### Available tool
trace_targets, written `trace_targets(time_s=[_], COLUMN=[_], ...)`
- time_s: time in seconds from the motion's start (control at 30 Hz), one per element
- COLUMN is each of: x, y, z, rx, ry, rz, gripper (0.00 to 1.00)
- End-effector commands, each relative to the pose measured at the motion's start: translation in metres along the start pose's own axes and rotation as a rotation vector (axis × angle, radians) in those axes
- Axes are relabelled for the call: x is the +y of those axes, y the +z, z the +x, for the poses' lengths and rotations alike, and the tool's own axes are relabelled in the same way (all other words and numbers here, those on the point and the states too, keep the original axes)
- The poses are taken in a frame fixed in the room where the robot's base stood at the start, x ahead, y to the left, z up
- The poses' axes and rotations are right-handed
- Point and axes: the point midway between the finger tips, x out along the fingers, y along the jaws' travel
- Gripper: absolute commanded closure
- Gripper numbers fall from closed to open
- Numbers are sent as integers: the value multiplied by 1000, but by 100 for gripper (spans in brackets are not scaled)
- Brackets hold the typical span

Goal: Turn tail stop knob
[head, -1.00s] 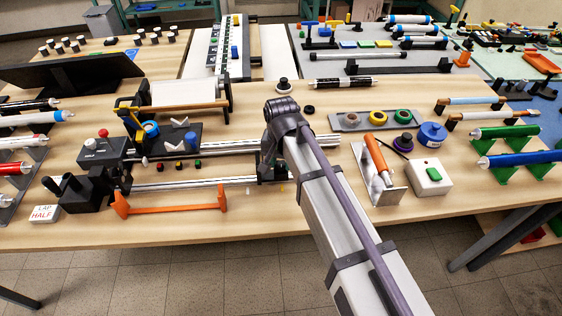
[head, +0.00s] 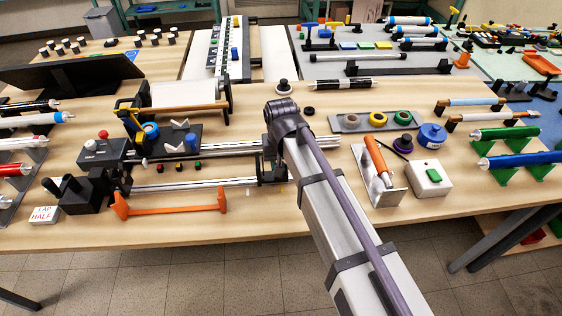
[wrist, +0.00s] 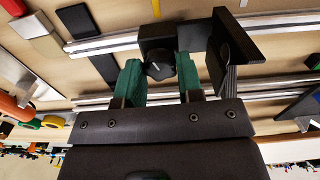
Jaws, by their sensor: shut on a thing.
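The tail stop (wrist: 218,45) is a dark block with an upright plate, sitting on the silver rails. Its black lobed knob (wrist: 159,66) faces me in the wrist view. My gripper (wrist: 160,75) has green-padded fingers, one on each side of the knob, and is shut on it. In the head view, the tail stop (head: 270,172) shows at the right part of the rails, partly hidden by my arm. The knob and my fingertips cannot be made out there.
Two parallel rails (head: 200,183) run left to a dark headstock (head: 105,152) with a red button. An orange handled bar (head: 170,208) lies in front. A holder with an orange-handled tool (head: 376,155) and a white box with a green button (head: 428,177) stand to the right.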

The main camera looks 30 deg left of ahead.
Motion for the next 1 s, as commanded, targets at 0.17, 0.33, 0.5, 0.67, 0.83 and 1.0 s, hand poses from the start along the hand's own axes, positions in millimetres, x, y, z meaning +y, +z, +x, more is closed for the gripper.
trace_targets(time_s=[0.17,0.33,0.5,0.67,0.83,1.0], x=[0,0,0,0,0,0], y=[0,0,0,0,0,0], z=[0,0,0,0,0,0], rx=[0,-1,-1,-1,-1,-1], ry=[0,0,0,0,0,0], rz=[-166,-328,-489,-628,-752,-839], gripper=[90,90,90,90,90,90])
